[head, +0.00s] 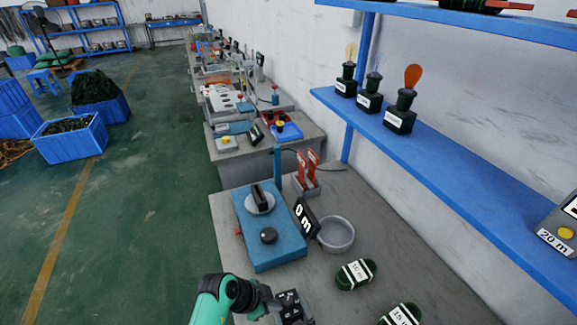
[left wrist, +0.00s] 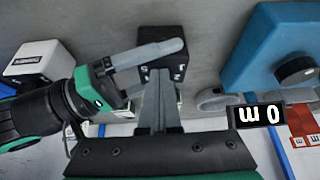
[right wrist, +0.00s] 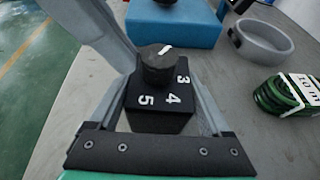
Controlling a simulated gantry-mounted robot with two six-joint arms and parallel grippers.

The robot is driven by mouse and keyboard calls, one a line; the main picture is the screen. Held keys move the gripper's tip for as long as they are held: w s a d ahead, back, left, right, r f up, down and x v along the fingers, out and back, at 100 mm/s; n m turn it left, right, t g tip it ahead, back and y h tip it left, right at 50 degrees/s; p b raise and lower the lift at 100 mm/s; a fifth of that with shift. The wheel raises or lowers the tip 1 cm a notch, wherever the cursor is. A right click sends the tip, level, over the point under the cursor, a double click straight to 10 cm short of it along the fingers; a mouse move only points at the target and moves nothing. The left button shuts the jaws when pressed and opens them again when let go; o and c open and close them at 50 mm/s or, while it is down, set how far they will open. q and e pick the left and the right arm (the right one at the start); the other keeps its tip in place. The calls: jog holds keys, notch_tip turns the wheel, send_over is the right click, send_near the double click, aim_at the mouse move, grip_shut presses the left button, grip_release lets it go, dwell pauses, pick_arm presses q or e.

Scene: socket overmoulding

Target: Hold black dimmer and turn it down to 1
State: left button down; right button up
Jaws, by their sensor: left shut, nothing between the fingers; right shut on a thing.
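The black dimmer is a small box with a round knob, in the right wrist view (right wrist: 160,100). White numbers 3, 4 and 5 show on its top, and the knob's white mark points up and to the right, away from them. My right gripper (right wrist: 155,95) is shut on the dimmer's body. In the head view the dimmer (head: 291,306) is at the bottom edge. My left gripper (head: 272,300) comes in from the left beside it; in the left wrist view its fingers (left wrist: 158,85) are together and empty, close to the dimmer (left wrist: 162,42). Contact with the knob cannot be told.
A blue box with a black switch and knob (head: 280,245) stands behind the dimmer. A "0 m" sign (head: 306,217), a grey ring dish (head: 336,234) and green coils (head: 356,273) are to its right. Bare grey table lies between.

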pick_arm(q)
jog(key=shift+s+d, duration=0.3)
pick_arm(e)
jog(key=shift+a, duration=0.15)
dwell(0.4)
pick_arm(q)
jog(key=shift+s+a, duration=0.3)
notch_tip(320, 180, up, 6)
dwell(0.4)
jog(key=shift+w+a, duration=0.1)
notch_tip(320, 180, down, 6)
jog(key=w, duration=0.1)
jog(key=shift+w+a, duration=0.3)
jog(key=shift+a, duration=0.1)
dwell(0.4)
